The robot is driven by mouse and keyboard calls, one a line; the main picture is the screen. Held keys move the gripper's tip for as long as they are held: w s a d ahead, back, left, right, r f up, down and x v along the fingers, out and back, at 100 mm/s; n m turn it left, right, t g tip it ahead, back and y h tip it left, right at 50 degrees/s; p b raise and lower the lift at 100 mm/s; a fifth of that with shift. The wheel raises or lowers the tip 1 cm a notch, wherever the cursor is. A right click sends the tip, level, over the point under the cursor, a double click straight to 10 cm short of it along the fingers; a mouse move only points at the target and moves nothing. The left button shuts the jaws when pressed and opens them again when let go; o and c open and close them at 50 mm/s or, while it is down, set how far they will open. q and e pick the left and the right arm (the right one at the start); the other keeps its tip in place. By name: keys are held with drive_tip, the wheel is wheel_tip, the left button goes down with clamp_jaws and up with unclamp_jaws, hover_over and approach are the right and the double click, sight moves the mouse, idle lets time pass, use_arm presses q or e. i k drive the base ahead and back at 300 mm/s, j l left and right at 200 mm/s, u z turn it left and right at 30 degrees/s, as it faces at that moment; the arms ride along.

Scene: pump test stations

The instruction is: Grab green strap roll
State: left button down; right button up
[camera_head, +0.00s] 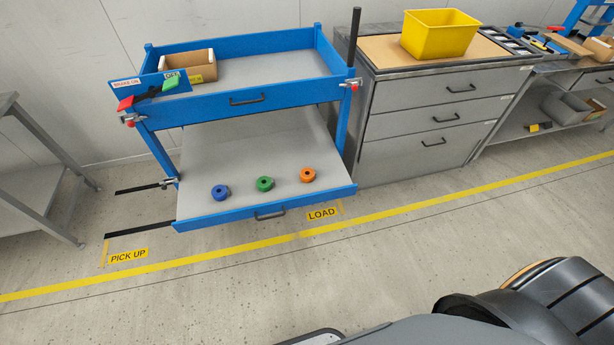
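The green strap roll (265,184) lies on the grey lower shelf (240,150) of a blue cart, near its front edge. A blue roll (220,191) lies to its left and an orange roll (307,175) to its right, each apart from it. Neither of my grippers shows in the head view; only dark parts of my own body are at the bottom right.
The blue cart (250,98) carries a cardboard box (188,66) on its top tray. A grey drawer cabinet (425,110) with a yellow bin (440,34) stands to its right, a grey table (38,130) at left. Floor before the yellow line (230,249) is clear.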

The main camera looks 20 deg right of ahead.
sight(264, 183)
drive_tip(key=i+j+z, duration=0.1)
drive_tip(key=z, duration=0.6)
drive_tip(key=i+j+z, duration=0.1)
drive_tip(key=j, duration=0.25)
drive_tip(key=i+j+z, duration=0.1)
drive_tip(key=j, duration=0.3)
drive_tip(key=i+j+z, duration=0.1)
drive_tip(key=i+j, duration=0.15)
drive_tip(key=j, duration=0.15)
drive_tip(key=i+j, duration=0.15)
drive_tip(key=j, duration=0.3)
drive_tip(key=i+j+z, duration=0.15)
drive_tip(key=j, duration=0.25)
drive_tip(key=i+j+z, duration=0.1)
drive_tip(key=j, duration=0.3)
drive_tip(key=j+z, duration=0.1)
drive_tip(key=j, duration=0.3)
drive_tip(key=i, duration=0.05)
